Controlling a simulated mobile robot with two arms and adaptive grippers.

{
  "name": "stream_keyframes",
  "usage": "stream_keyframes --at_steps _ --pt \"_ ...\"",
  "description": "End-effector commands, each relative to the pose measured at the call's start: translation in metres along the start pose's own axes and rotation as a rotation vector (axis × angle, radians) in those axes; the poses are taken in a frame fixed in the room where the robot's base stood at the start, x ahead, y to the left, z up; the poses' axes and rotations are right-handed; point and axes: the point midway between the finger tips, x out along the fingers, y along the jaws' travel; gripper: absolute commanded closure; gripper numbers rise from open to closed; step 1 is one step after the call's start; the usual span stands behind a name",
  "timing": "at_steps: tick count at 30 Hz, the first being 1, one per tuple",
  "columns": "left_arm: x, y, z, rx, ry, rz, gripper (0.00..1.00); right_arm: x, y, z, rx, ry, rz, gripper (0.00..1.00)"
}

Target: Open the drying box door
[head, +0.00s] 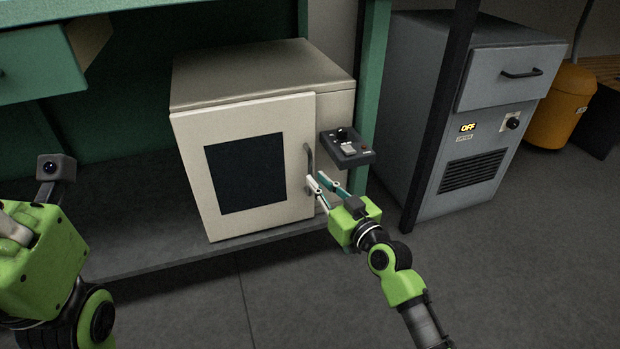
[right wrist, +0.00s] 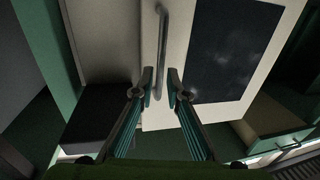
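The drying box (head: 262,72) is a beige cabinet on a low grey shelf. Its door (head: 190,170) has a dark window (head: 245,172) and looks shut. The vertical metal handle (head: 310,158) is near the door's right edge; it also shows in the right wrist view (right wrist: 162,40). My right gripper (head: 316,177) is open at the handle's lower part. In the right wrist view its fingertips (right wrist: 161,82) lie on either side of the handle's lower end; I cannot tell whether they touch it. My left gripper (head: 14,230) is partly cut off at the left edge.
A dark control box (head: 348,148) with a knob juts out right of the door, close above my right gripper. A green post (head: 372,90) stands beside it. A grey cabinet (head: 415,110) with an "OFF" display is at right. The floor in front is clear.

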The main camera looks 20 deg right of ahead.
Motion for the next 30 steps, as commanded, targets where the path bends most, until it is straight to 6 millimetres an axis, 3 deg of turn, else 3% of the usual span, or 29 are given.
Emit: stream_keyframes --at_steps 3,10,21,23,30 --pt "0.001 0.002 -0.005 0.003 0.025 0.009 1.00 0.021 0.000 0.002 0.003 0.002 0.000 0.86" --pt "0.007 0.004 -0.011 0.007 0.050 0.019 1.00 0.042 0.000 0.002 0.001 -0.001 0.000 0.86" --pt "0.009 0.005 -0.012 0.007 0.054 0.022 1.00 0.046 0.000 0.000 0.000 -0.001 0.000 0.86" --pt "0.009 0.005 -0.012 0.007 0.054 0.022 1.00 0.046 0.000 0.000 0.000 -0.001 0.000 1.00" --pt "0.010 0.005 -0.012 0.007 0.055 0.022 1.00 0.045 0.000 0.000 0.000 -0.001 0.001 1.00"
